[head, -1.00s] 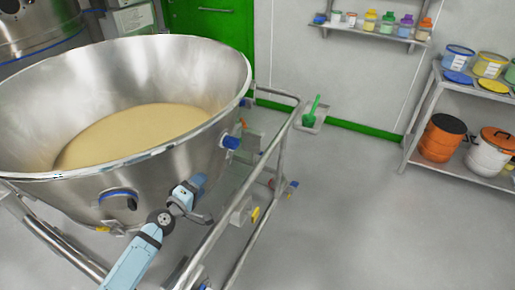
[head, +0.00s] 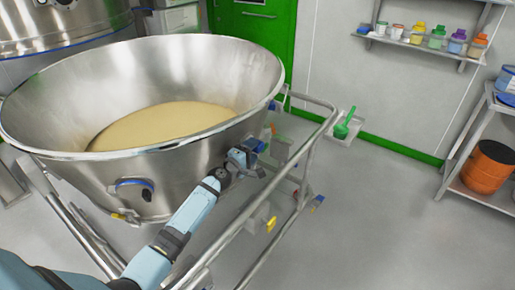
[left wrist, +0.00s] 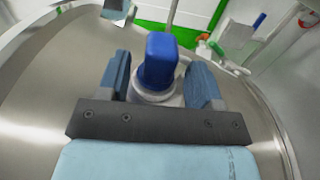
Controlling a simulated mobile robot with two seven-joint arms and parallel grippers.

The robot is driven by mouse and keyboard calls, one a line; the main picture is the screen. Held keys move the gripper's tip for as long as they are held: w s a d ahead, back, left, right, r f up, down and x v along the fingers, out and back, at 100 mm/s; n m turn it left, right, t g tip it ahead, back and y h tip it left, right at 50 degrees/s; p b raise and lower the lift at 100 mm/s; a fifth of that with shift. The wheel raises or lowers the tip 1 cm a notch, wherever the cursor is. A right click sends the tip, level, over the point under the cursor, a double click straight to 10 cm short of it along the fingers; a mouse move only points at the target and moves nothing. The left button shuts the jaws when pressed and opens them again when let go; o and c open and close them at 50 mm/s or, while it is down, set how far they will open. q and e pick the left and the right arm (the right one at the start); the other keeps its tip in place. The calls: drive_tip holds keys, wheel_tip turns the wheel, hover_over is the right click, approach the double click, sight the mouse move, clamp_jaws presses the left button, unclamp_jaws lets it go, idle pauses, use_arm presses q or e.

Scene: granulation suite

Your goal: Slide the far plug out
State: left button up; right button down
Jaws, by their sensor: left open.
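The far plug (left wrist: 161,58) has a blue knob on a round metal collar in the left wrist view. It sticks out of the steel bowl's wall. In the head view its blue end (head: 257,146) shows just beyond my left gripper (head: 247,158). My left gripper is open, with one finger on each side of the blue knob; I cannot tell whether they touch it. My right gripper is not in view.
The large steel bowl (head: 70,130) holds tan powder (head: 165,122). A tubular frame rail (head: 235,220) runs along its right side, close to my left arm. Open floor (head: 385,235) lies to the right, with shelving (head: 470,150) beyond. A green scoop (head: 345,126) is by the wall.

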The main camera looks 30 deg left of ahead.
sight(258, 146)
use_arm(q)
drive_tip(key=shift+w+d, duration=0.15)
drive_tip(key=shift+w, duration=0.7)
drive_tip(key=shift+w+d, duration=0.15)
drive_tip(key=shift+w, duration=0.65)
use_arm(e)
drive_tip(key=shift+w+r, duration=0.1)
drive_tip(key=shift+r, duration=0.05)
use_arm(q)
clamp_jaws()
drive_tip(key=d, duration=0.3)
drive_tip(key=shift+s+d+f, duration=0.1)
drive_tip(key=shift+s+d, duration=0.1)
drive_tip(key=shift+s, duration=0.05)
unclamp_jaws()
drive_tip(key=shift+d, duration=0.1)
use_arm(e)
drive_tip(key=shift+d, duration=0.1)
